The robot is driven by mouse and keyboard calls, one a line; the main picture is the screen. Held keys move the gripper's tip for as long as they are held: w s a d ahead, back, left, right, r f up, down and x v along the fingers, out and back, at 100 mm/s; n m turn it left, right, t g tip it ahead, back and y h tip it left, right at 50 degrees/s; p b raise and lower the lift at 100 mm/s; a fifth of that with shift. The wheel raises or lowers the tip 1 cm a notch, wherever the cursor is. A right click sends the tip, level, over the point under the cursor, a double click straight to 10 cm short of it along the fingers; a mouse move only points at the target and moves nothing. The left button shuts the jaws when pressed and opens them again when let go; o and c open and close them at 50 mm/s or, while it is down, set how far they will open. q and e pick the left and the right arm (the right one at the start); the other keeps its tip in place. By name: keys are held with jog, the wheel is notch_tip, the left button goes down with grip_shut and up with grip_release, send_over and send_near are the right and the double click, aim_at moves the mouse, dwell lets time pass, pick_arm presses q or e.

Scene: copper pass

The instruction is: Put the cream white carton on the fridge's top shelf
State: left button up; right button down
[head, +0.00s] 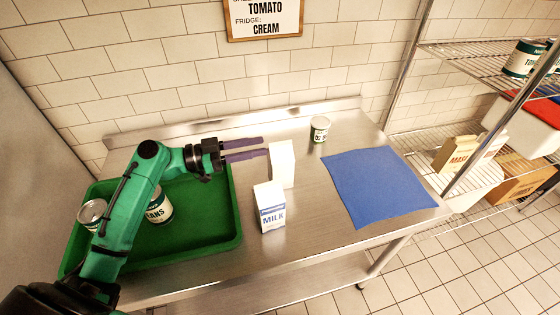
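A plain white carton (283,166) stands upright on the steel table, right of the green tray; no label shows on its visible faces, so I cannot read that it is cream. A second white carton with a blue MILK label (270,208) stands just in front of it. My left gripper (264,147) reaches in from the left over the tray's far edge. Its two purple fingers are apart and empty, with tips close to the plain carton's left side; I cannot tell whether they touch. My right gripper is not in view. No fridge shelf can be made out.
The green tray (236,215) holds several cans. A can (320,129) stands at the table's back. A blue mat (378,187) lies bare on the right. A wire rack (470,62) with goods stands beyond. A sign (264,18) reads FRIDGE: CREAM. A grey panel (35,140) is far left.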

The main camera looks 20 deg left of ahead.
aim_at(274, 144)
pick_arm(q)
jog(key=p+x, duration=0.1)
jog(key=x, duration=0.1)
jog(key=p+x, duration=0.1)
jog(key=x, duration=0.1)
jog(key=shift+w+d+r+p, duration=0.1)
jog(key=shift+d+r+p, duration=0.15)
jog(key=shift+p, duration=0.1)
jog(key=shift+w+d+f, duration=0.2)
jog(key=shift+d+f, duration=0.1)
jog(key=shift+d, duration=0.1)
jog(key=shift+a, duration=0.1)
grip_shut()
jog(key=shift+r, duration=0.1)
dwell(0.4)
